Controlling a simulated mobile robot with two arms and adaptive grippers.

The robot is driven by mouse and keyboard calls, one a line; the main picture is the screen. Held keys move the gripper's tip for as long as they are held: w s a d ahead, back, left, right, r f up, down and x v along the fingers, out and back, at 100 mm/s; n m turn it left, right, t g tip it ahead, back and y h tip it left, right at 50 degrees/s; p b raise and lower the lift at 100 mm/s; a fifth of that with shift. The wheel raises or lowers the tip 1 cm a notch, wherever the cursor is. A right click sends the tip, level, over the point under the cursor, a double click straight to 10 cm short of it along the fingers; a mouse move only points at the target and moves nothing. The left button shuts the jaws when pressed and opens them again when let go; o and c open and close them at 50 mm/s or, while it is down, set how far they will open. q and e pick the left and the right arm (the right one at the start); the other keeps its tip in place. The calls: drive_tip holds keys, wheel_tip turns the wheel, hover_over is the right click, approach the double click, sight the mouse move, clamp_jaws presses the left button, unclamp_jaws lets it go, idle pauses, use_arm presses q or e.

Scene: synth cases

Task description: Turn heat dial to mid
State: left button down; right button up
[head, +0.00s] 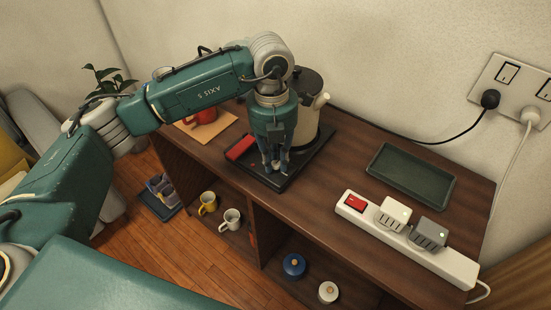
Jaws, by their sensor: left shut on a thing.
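My left gripper (275,166) points down over the front part of a black appliance base (312,160). Its fingertips are shut on the heat dial there, and the fingers hide most of the dial, so I cannot read its setting. A cream and dark kettle (308,117) with a black lid stands on the base, right behind the gripper and partly covered by it. A red switch or lever (241,147) sits on the base to the left of the gripper. My right gripper is not in view.
A dark green tray (411,172) and a white power strip (407,243) with two plugs lie on the wooden cabinet to the right. A red teapot (203,115) stands on a tan mat at the left. Mugs and jars sit on the shelves below. A wall outlet (512,88) holds two plugs.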

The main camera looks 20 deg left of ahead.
sight(273, 163)
use_arm(q)
drive_tip(key=c, duration=1.6)
unclamp_jaws()
drive_tip(key=shift+r, duration=0.1)
drive_tip(key=r, duration=1.2)
drive_tip(key=shift+a, duration=0.25)
